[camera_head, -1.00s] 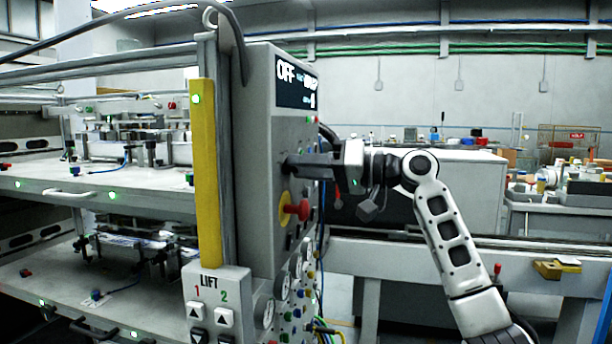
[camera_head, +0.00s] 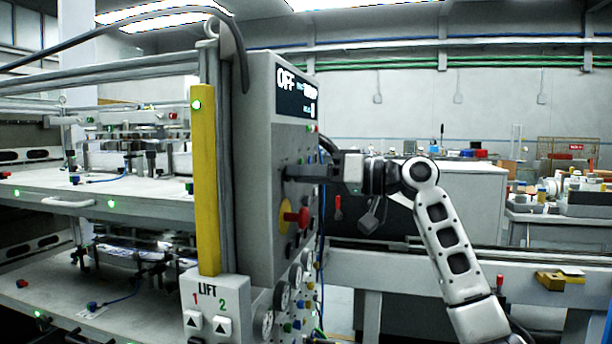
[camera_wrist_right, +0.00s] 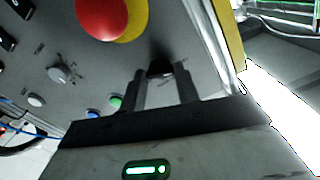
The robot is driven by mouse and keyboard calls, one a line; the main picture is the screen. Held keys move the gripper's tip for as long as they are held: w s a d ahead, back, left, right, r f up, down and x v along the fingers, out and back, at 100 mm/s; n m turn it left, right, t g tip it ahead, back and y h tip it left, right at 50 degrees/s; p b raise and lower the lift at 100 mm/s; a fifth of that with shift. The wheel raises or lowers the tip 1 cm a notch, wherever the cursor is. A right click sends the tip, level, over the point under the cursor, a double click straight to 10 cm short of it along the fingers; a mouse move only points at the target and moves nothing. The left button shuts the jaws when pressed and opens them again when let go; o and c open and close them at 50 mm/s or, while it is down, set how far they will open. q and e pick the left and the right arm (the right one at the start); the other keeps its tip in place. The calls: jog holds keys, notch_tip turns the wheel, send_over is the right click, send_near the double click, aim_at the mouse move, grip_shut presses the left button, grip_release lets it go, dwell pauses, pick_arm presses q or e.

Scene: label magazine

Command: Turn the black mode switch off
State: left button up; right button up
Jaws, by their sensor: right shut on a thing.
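The black mode switch (camera_wrist_right: 160,68) is a small dark knob on the grey panel, between my right gripper's fingertips in the right wrist view. My right gripper (camera_head: 288,172) reaches in from the right to the panel face and is shut on the switch. In the head view the fingers mostly hide the knob, so its angle is unclear. The panel's display (camera_head: 297,92) reads OFF in large letters; its smaller text is hard to read. My left gripper is not in view.
A red emergency button (camera_head: 301,217) on a yellow disc sits just below my right gripper; it also shows large in the wrist view (camera_wrist_right: 100,15). Gauges (camera_head: 264,320), small coloured buttons and cables are lower down. A yellow post (camera_head: 205,180) stands left of the panel.

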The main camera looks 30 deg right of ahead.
jog(key=o, duration=1)
jog(key=shift+c, duration=0.2)
pick_arm(q)
jog(key=b, duration=0.2)
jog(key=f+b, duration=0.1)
jog(key=b, duration=0.1)
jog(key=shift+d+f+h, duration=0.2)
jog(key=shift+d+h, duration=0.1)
pick_arm(e)
jog(key=v, duration=1.6)
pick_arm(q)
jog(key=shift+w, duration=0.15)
pick_arm(e)
jog(key=shift+w+f, duration=0.1)
